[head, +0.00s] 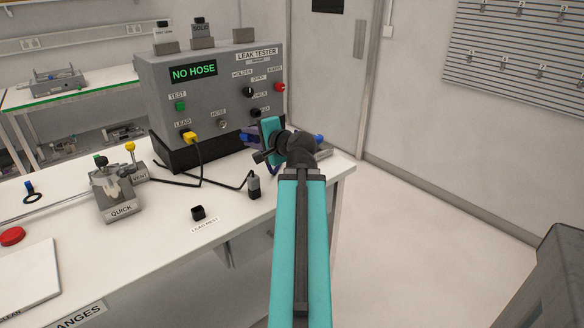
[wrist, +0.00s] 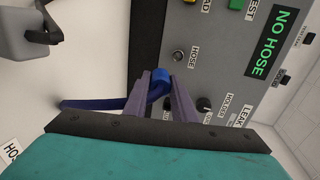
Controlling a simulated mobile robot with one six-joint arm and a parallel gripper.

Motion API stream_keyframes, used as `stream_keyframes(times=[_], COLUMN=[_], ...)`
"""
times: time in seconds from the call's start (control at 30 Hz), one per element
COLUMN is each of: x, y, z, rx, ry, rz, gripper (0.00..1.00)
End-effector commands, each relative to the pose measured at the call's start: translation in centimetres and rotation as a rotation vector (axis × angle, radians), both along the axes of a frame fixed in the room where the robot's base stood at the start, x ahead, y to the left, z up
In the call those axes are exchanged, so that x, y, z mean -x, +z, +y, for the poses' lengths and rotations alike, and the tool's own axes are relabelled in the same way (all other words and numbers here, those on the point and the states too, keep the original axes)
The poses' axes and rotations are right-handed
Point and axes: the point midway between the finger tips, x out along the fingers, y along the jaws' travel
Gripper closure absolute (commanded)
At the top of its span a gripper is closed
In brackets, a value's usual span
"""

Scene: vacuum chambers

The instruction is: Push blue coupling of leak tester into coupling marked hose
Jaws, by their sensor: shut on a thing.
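The grey leak tester (head: 215,80) stands on the bench, and its green display reads NO HOSE. The metal coupling marked HOSE (head: 222,124) is on its front panel and looks empty; it also shows in the wrist view (wrist: 178,56). My gripper (head: 250,133) is in front of the panel, right of that coupling in the head view. In the wrist view its purple-grey fingers (wrist: 162,92) are shut on the blue coupling (wrist: 162,80). The blue coupling is apart from the HOSE coupling in that picture. A blue hose (wrist: 95,103) trails from it to the left.
A yellow plug (head: 189,138) sits at LEAD, with a black cable hanging onto the bench. A small grey and black piece (head: 254,186) stands on the bench below the panel. A grey QUICK fixture (head: 118,195) stands at left. Knobs are on the panel's right.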

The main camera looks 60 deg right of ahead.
Motion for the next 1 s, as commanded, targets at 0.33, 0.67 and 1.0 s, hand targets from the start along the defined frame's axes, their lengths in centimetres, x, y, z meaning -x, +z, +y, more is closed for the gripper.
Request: stream_keyframes(times=[0.33,0.67,1.0], x=[-0.6,-1.1,-1.6], y=[-0.3,-0.3,-0.2], z=[0.4,0.8,1.0], rx=[0.02,0.042,0.062], ry=[0.0,0.001,0.0], rz=[-0.064,-0.126,-0.186], gripper=[1.0,1.0,1.0])
